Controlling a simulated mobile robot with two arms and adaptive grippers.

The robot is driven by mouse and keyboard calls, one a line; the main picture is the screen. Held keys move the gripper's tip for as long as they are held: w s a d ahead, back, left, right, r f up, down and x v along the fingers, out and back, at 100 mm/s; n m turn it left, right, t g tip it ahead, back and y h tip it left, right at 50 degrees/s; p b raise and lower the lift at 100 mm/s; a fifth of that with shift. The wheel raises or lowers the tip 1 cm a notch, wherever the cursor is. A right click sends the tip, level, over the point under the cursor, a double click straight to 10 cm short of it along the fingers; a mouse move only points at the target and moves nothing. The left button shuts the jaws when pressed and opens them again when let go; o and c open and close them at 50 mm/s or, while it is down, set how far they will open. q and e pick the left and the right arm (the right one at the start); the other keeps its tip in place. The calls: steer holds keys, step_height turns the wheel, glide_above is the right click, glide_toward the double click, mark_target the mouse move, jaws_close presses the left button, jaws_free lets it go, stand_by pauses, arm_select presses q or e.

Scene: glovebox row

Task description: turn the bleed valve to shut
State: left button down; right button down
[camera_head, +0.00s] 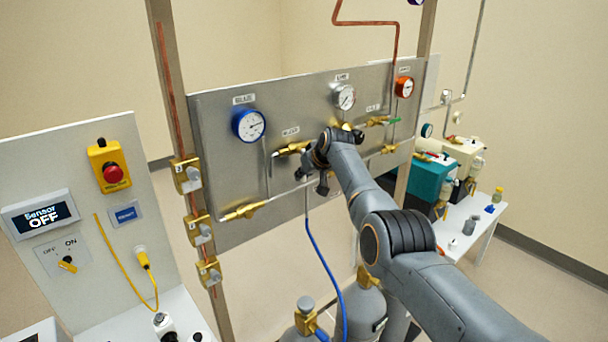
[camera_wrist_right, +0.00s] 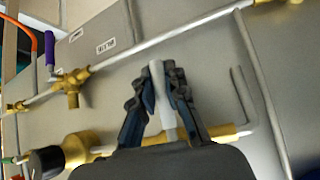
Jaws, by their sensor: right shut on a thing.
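My right gripper (camera_head: 313,175) is at the middle of the steel panel (camera_head: 230,165), with its arm coming in from the lower right. In the right wrist view its two dark fingers (camera_wrist_right: 163,95) are shut on a pale grey lever (camera_wrist_right: 157,80). The lever stands out near a brass fitting line (camera_wrist_right: 215,135) and appears to be the bleed valve's handle. In the head view my wrist hides the lever. The small labels are too blurred to read, so I cannot confirm the valve's name or its exact angle. My left gripper is not in view.
The panel also carries a blue gauge (camera_head: 249,125), a white gauge (camera_head: 344,96), an orange gauge (camera_head: 404,87) and several brass valves. A purple-handled valve (camera_wrist_right: 70,80) shows in the wrist view. Gas cylinders (camera_head: 365,300) stand below. A sensor board (camera_head: 85,215) is at left.

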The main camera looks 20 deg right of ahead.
steer(key=c, duration=1.3)
jaws_free()
steer(key=shift+a, duration=0.1)
steer(key=shift+c, duration=0.2)
steer(key=shift+r, duration=0.1)
steer(key=v, duration=1.1)
steer(key=shift+s+r, duration=0.2)
steer(key=shift+s, duration=0.2)
steer(key=shift+f, duration=0.1)
